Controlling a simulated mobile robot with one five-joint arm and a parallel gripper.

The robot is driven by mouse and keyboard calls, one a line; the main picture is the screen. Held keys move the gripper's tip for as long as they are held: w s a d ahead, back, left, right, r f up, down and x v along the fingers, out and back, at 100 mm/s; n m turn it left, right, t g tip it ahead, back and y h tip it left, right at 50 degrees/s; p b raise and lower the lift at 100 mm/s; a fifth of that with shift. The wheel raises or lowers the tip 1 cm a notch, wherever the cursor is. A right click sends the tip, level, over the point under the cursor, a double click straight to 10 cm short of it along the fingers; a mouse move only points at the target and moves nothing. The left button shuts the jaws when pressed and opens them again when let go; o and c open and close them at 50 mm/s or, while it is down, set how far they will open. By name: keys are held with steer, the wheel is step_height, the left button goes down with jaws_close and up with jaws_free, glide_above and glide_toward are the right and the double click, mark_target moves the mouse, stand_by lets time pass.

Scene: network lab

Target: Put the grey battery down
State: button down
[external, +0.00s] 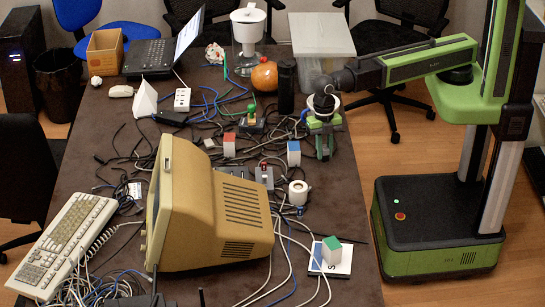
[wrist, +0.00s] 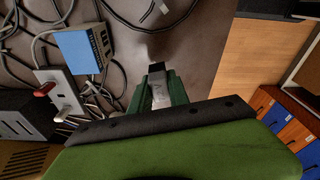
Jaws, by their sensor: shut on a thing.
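My gripper (external: 323,148) hangs over the right edge area of the dark table (external: 345,225), pointing down. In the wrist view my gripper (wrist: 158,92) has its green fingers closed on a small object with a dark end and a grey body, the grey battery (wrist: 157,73). The battery sits between the fingertips, over or close to the brown tabletop; I cannot tell whether it touches. In the external view the battery is too small or hidden to make out.
A blue-topped block (external: 293,153) stands left of my gripper, near a grey switch box (wrist: 62,92) with a red lever. Cables crowd the table's middle. A black cylinder (external: 286,87) stands behind. Bare tabletop lies along the right edge, with the wooden floor (wrist: 245,55) beyond.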

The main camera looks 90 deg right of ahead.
mark_target(324, 159)
step_height(324, 159, down, 4)
steer(key=b, duration=0.4)
steer(key=shift+r, duration=0.25)
steer(key=shift+f, duration=0.2)
steer(key=c, duration=1.3)
jaws_free()
steer(key=shift+o, duration=0.2)
step_height(324, 159, up, 17)
steer(key=d+p, duration=0.2)
steer(key=p, duration=1.5)
steer(key=shift+w+d+r, duration=0.15)
steer(key=shift+w, duration=0.05)
